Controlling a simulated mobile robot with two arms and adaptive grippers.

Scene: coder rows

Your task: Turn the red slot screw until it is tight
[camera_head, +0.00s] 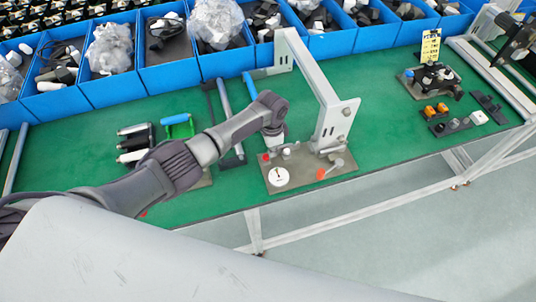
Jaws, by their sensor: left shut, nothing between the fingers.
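A grey fixture plate (315,179) lies on the green bench top, with several small parts mounted on it. An orange-red part (320,174) sits at its right, by a grey lever-like piece. A smaller red part (266,157) sits at its back left. I cannot tell which of the two is the red slot screw, and no slot can be made out. A white round dial (279,177) is at the front left. My left gripper (273,141) is shut and empty, pointing down at the plate's back edge, near the smaller red part. My right gripper is not in view.
Blue bins (167,72) line the back. A black fixture (434,80) and small switches stand right. The green bench top (400,135) is clear between.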

